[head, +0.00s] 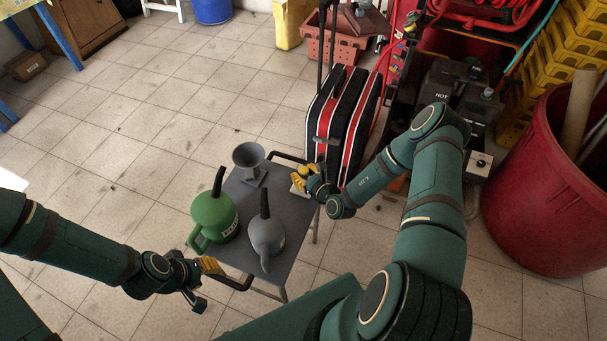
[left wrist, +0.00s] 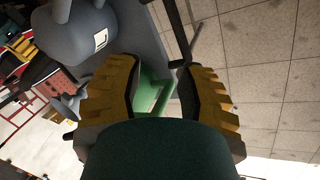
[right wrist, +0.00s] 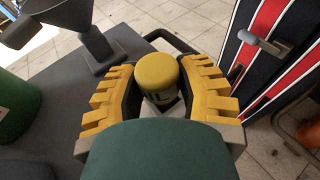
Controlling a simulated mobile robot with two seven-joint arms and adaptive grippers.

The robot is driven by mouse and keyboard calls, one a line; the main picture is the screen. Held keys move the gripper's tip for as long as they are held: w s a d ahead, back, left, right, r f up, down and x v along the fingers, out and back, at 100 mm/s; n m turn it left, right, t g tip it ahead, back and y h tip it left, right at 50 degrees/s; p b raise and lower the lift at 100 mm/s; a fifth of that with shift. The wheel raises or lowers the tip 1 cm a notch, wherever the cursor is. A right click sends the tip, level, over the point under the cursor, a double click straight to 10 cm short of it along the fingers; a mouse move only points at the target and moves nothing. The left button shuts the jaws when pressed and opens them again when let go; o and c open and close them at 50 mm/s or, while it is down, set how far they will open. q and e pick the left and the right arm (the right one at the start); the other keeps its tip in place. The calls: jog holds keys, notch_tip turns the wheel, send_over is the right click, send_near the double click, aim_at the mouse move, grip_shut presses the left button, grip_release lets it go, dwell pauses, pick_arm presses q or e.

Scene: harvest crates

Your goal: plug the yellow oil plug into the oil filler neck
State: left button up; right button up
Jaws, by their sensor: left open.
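The yellow oil plug (right wrist: 157,75) stands upright on a small pale base (right wrist: 160,108) at the table's far right corner. My right gripper (head: 300,180) is around it, one finger on each side in the right wrist view; whether the fingers press on it is unclear. The grey funnel-shaped piece on a square foot, seemingly the oil filler neck (head: 249,156), stands at the table's far edge, left of the plug. It also shows in the right wrist view (right wrist: 62,14). My left gripper (head: 207,270) is open by the table's near left edge, with green handle (left wrist: 150,88) visible between its fingers.
A green can (head: 213,214) and a grey can (head: 267,236) stand on the grey table (head: 284,196). Dark rails stick out at the table's ends. A striped suitcase (head: 345,115) stands close behind the right gripper. A red bin (head: 540,190) is at the right.

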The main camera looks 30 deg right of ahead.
grip_shut()
notch_tip(320, 180, up, 10)
jog(key=p, duration=0.3)
jog(key=shift+r+p, duration=0.15)
jog(key=shift+p, duration=0.15)
jog(key=shift+r+p, duration=2.55)
jog(key=shift+r, duration=0.1)
